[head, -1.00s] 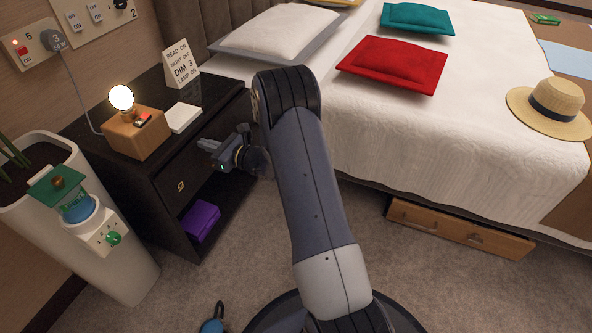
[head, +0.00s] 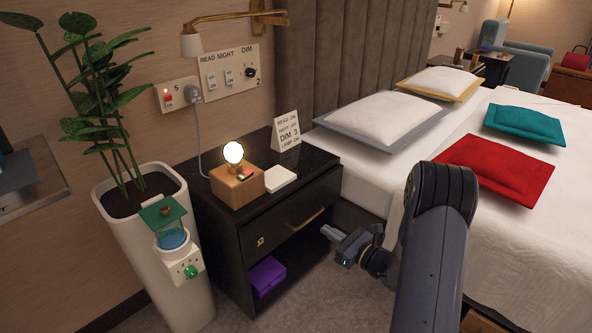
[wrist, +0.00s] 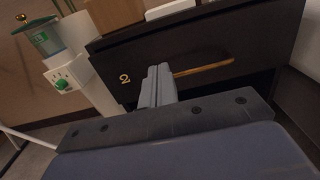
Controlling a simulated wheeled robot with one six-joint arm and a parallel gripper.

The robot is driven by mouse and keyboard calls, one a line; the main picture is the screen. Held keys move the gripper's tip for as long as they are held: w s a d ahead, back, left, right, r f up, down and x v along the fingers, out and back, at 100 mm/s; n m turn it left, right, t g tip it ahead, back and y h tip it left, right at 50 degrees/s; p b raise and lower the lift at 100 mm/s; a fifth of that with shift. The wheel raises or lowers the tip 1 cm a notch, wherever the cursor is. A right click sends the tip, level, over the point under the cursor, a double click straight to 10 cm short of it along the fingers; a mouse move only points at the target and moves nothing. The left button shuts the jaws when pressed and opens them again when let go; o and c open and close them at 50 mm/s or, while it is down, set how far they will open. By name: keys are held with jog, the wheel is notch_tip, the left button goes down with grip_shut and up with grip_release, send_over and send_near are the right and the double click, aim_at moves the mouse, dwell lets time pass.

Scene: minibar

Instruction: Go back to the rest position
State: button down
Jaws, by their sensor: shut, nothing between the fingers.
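My gripper (head: 331,234) is shut and empty. It points left, in front of the black nightstand (head: 255,232), close to its drawer with the gold handle (head: 305,219). In the wrist view the closed fingers (wrist: 158,86) stand before the drawer front (wrist: 215,55), overlapping the left end of the handle (wrist: 203,68). I cannot tell from these views whether they touch it. My arm rises at the right of the head view.
A lit lamp on a wooden block (head: 237,186), a white pad (head: 280,178) and a sign card (head: 286,131) stand on the nightstand. A purple box (head: 267,276) lies on its lower shelf. A tall planter (head: 160,250) is left, the bed (head: 500,235) right.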

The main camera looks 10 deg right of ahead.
aim_at(287, 205)
jog(key=b+x, duration=0.2)
jog(key=x, duration=1.1)
jog(key=shift+w+a, duration=0.25)
